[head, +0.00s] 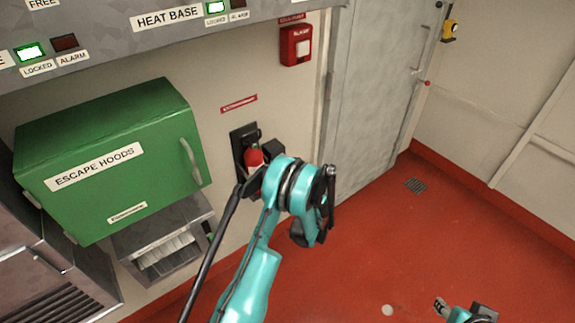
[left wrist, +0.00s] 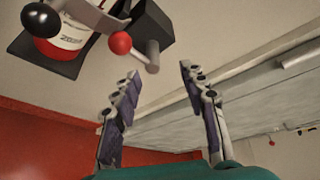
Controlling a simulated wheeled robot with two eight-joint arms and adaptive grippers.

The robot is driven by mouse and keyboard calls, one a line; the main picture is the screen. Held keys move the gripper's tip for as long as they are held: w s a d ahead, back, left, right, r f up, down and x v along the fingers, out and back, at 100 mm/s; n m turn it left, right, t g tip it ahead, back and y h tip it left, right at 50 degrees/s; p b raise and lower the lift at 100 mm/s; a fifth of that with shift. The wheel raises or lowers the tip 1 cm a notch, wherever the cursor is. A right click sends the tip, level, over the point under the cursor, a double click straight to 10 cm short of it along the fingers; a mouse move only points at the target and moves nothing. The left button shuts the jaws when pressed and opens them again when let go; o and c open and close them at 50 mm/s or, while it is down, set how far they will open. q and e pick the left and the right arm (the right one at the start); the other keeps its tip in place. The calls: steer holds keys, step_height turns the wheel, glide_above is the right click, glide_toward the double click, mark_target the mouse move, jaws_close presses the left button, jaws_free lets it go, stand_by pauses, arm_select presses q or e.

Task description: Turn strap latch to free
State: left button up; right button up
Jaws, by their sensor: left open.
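A red fire extinguisher (head: 254,157) sits in a dark wall bracket (head: 237,148), partly hidden behind my left arm in the head view. In the left wrist view the extinguisher (left wrist: 68,38) shows a white label and a black ball at its end. Beside it a small red ball knob (left wrist: 120,42) sits on a dark grey latch lever (left wrist: 151,55). My left gripper (left wrist: 160,72) is open and empty, its fingers apart. The knob and lever lie beyond its fingertips, nearer the left finger, with no visible contact. My right gripper (head: 460,308) shows only partly at the bottom edge; its jaws are unclear.
A green escape hoods cabinet (head: 110,150) is on the wall to the left, above a grey metal box (head: 165,245). A red alarm box (head: 296,45) hangs higher up. A grey door (head: 380,90) stands to the right. The red floor (head: 400,230) is mostly clear.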

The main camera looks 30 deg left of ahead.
arm_select(q)
steer(key=shift+m+y, duration=0.3)
steer(key=w+a+f, duration=0.1)
steer(key=w+a+f+b, duration=0.1)
steer(key=a, duration=0.1)
steer(key=w+a+f+b, duration=0.1)
steer(key=w+a, duration=0.1)
steer(key=shift+w+a+f, duration=0.1)
steer(key=shift+f, duration=0.15)
steer(key=shift+w+a, duration=0.4)
steer(key=shift+a, duration=0.05)
